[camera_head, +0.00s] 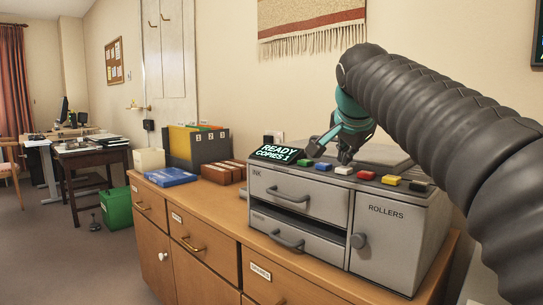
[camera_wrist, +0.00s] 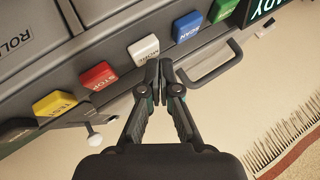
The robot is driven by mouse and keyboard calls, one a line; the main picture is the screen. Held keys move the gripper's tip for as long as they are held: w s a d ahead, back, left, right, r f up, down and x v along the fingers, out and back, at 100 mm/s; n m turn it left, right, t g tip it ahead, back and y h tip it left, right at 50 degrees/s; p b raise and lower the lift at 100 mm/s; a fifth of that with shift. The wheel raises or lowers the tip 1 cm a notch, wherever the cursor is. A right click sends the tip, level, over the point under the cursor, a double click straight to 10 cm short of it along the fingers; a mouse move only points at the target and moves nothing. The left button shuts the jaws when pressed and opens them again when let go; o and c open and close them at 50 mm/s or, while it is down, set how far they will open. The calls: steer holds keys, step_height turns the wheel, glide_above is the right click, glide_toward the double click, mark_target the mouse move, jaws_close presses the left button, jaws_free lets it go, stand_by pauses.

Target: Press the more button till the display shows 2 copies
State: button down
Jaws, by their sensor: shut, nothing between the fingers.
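The grey copier (camera_head: 300,196) stands on a wooden cabinet. Its display (camera_head: 282,153) reads READY, COPIES 1. In the head view the white button (camera_head: 344,171) sits in the row along the copier's top edge. In the wrist view the white button (camera_wrist: 144,50) carries a label, seen upside down, that seems to read MORE. My gripper (camera_head: 345,158) is over the copier, close to the white button. In the wrist view my gripper (camera_wrist: 165,67) is shut and empty, its tips just beside the white button. I cannot tell whether they touch it.
Blue SCAN (camera_wrist: 188,27) and red STOP (camera_wrist: 98,76) buttons flank the white one. A green button (camera_head: 305,162), a yellow TEST button (camera_head: 391,180) and a dark button (camera_head: 419,186) share the row. Binders (camera_head: 197,146) stand left on the cabinet.

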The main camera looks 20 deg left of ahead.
mark_target(345, 168)
steer(key=shift+f+b, duration=0.3)
steer(key=shift+f, duration=0.1)
stand_by(0.5)
steer(key=shift+r+p, duration=0.9)
steer(key=shift+p, duration=0.05)
step_height(345, 168, up, 4)
steer(key=p, duration=0.4)
steer(key=shift+r, duration=0.95)
